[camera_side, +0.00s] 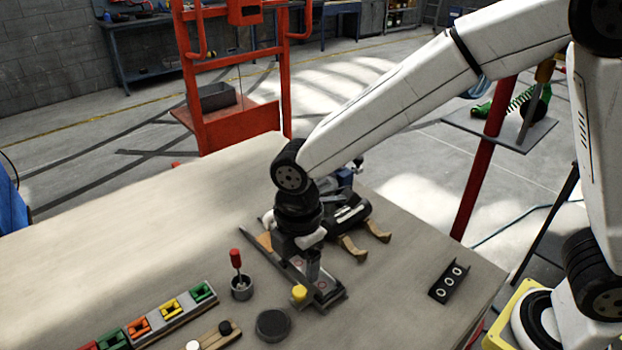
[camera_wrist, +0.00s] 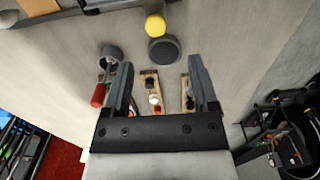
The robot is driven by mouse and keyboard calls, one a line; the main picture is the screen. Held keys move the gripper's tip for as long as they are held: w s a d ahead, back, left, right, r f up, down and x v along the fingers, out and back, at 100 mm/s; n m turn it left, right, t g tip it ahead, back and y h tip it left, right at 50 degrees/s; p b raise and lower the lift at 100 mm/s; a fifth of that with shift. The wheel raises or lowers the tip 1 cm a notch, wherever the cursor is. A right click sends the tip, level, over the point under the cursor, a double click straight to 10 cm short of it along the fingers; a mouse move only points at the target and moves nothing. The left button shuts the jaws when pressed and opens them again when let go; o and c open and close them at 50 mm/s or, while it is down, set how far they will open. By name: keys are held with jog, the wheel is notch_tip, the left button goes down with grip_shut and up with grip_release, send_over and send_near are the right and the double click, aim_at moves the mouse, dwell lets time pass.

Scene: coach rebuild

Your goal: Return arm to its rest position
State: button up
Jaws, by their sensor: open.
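My gripper (camera_wrist: 160,68) is open, its two dark grey fingers spread apart in the wrist view, with nothing held between them. In the side view my gripper (camera_side: 313,270) points down over the table (camera_side: 120,220), near a dark flat fixture (camera_side: 328,295) and a yellow knob (camera_side: 299,292). The exact gap between the fingertips and the fixture cannot be told. The fingers partly hide what lies beneath. My arm reaches in from the right, bent down at the wrist.
A dark round disc (camera_side: 273,325), coloured blocks in a rail (camera_side: 170,308) and a wooden strip (camera_side: 222,338) lie in front. A black bracket (camera_side: 447,284) sits right. The left back table is clear.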

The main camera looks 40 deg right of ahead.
jog(key=shift+d, duration=0.1)
jog(key=s+d+f+m+t, duration=0.1)
jog(key=s+d+m, duration=0.2)
jog(key=d+m, duration=0.6)
jog(key=s+d+f+m+t, duration=0.1)
jog(key=s+d+m, duration=0.2)
jog(key=d+m, duration=0.6)
jog(key=shift+s+d+f+t, duration=0.2)
jog(key=shift+d+t, duration=0.1)
jog(key=shift+d, duration=0.9)
